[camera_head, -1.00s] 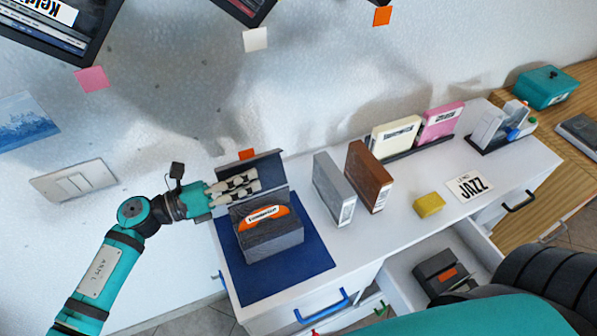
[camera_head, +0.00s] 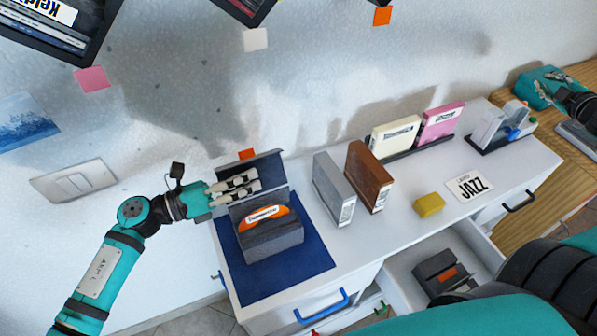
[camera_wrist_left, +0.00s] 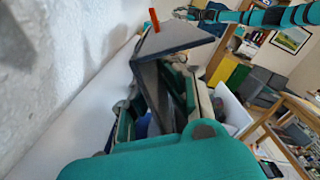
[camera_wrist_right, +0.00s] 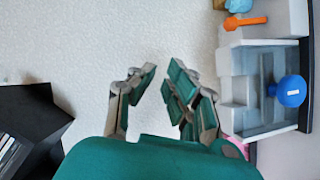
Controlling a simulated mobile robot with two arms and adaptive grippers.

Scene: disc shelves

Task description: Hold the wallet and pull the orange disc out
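The wallet is a dark grey case (camera_head: 274,241) standing with its flap up on a blue mat (camera_head: 300,277). The orange disc (camera_head: 266,215) with a white label stands partly out of its top slot; its lower part is hidden. My left gripper (camera_head: 243,190) is at the wallet's raised flap, behind the disc. In the left wrist view a grey wallet panel (camera_wrist_left: 155,92) lies between its fingers; whether they press on it is unclear. My right gripper (camera_wrist_right: 162,82) is open and empty in the right wrist view; in the head view it is at far right.
A grey case (camera_head: 333,188) and a brown case (camera_head: 368,177) stand right of the wallet. A yellow block (camera_head: 429,204) and a JAZZ card (camera_head: 470,188) lie further right. An open drawer (camera_head: 425,262) juts out in front.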

